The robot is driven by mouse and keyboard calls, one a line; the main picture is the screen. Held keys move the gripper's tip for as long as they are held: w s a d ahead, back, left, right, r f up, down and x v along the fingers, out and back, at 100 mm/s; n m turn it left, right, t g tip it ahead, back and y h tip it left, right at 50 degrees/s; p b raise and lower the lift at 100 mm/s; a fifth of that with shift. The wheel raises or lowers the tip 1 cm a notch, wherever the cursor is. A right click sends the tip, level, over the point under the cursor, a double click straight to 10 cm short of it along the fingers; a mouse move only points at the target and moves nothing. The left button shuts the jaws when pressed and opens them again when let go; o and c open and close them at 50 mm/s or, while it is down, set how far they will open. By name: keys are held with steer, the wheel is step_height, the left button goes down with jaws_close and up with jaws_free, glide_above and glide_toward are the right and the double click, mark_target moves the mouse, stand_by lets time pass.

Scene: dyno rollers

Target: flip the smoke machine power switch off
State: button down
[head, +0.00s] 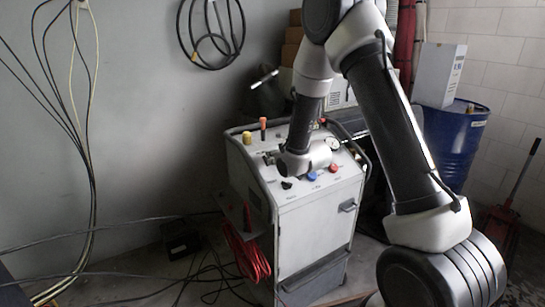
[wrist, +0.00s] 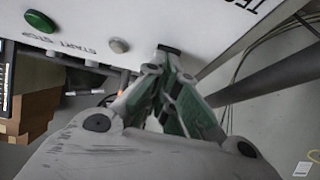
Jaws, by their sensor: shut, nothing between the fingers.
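The machine is a light grey cabinet (head: 312,232) with a sloped control panel on top, at the centre of the head view. In the wrist view a white panel (wrist: 150,14) shows a green button (wrist: 40,21), a grey button (wrist: 119,45) and the words START STOP. My gripper (wrist: 166,62) is shut and empty, its tips at the panel's edge beside a small dark part (wrist: 169,49). I cannot tell whether that part is the power switch or whether the tips touch it. In the head view my wrist hangs over the panel and hides the fingers.
The panel also carries a red knob (head: 333,168), a blue knob (head: 312,176), a yellow cap (head: 247,138) and a gauge (head: 333,143). A red hose (head: 249,254) hangs on the cabinet's left side. Black cables lie on the floor. A blue drum (head: 453,145) stands at right.

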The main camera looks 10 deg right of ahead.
steer(key=shift+r, duration=0.15)
steer(key=shift+r, duration=0.65)
